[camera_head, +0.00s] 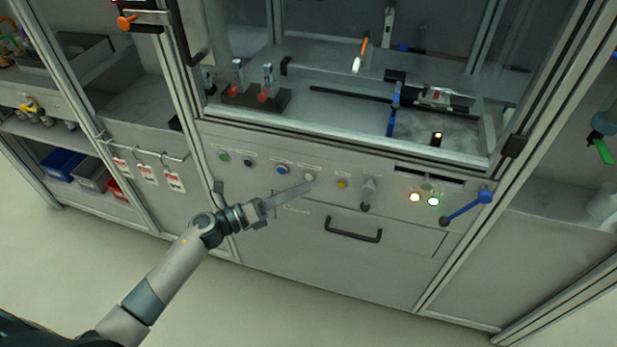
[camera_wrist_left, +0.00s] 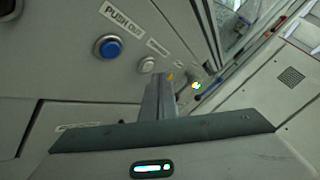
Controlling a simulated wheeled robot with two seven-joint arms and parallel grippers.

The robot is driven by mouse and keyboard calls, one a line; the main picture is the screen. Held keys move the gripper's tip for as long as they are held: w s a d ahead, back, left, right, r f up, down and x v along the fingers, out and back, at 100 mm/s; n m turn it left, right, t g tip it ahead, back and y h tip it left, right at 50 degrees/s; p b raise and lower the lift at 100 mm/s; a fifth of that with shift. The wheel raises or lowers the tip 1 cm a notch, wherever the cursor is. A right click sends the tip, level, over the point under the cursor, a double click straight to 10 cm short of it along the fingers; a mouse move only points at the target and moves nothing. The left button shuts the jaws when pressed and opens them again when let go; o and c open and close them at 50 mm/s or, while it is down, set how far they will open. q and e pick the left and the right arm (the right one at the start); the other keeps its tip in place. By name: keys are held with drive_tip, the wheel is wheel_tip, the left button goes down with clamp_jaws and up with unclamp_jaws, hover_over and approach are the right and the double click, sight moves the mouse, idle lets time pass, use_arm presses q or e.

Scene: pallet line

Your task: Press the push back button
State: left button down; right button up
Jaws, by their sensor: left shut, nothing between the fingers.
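A row of buttons runs along the grey front panel: green (camera_head: 224,156), black (camera_head: 248,162), blue (camera_head: 281,169), white (camera_head: 309,177) and yellow (camera_head: 341,184). In the left wrist view the label by the blue button (camera_wrist_left: 108,46) reads PUSH OUT; the label by the white button (camera_wrist_left: 147,64) is too small to read. My left gripper (camera_head: 307,187) is shut and empty, its fingertips close to the white button. The left wrist view shows the fingertips (camera_wrist_left: 160,79) beside that button; I cannot tell whether they touch. My right gripper is not in view.
A black drawer handle (camera_head: 353,230) is below. Red-and-white tags (camera_head: 148,174) hang at the left.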

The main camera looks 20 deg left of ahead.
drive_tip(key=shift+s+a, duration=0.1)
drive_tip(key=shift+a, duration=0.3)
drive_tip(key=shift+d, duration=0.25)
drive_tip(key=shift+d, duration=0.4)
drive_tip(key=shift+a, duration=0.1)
use_arm(q)
drive_tip(key=shift+w, duration=0.4)
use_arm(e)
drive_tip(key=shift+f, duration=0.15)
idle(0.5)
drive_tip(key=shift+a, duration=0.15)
